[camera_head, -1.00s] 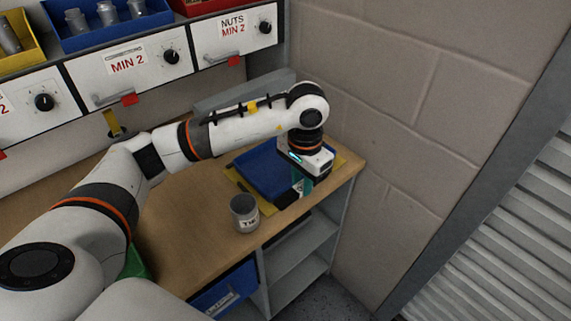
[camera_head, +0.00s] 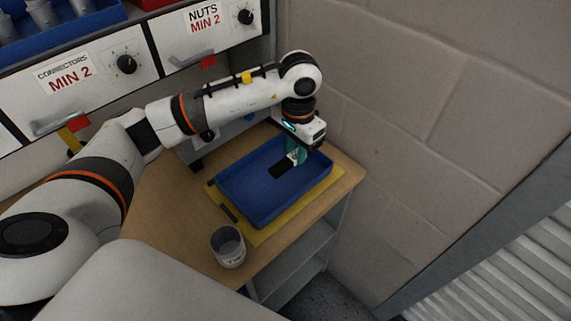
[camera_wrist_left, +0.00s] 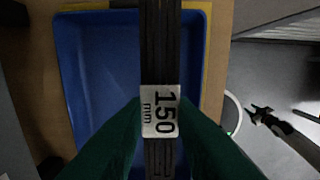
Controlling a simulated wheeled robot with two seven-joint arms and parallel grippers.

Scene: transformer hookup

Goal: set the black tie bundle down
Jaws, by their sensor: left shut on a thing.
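My left gripper (camera_head: 297,158) is shut on the black tie bundle (camera_head: 284,170), over the right part of a blue tray (camera_head: 252,217). In the left wrist view the bundle (camera_wrist_left: 160,60) runs lengthwise between the green fingers (camera_wrist_left: 160,150), with a white "150 mm" label (camera_wrist_left: 160,112) facing the camera. The blue tray (camera_wrist_left: 72,75) lies behind it. I cannot tell whether the bundle touches the tray floor.
The tray sits on a yellow mat (camera_head: 262,236) on the wooden bench (camera_head: 180,222). A grey cup (camera_head: 228,246) stands at the bench's front edge. Labelled drawers (camera_head: 95,75) are at the back left. A block wall (camera_head: 430,110) closes off the right side.

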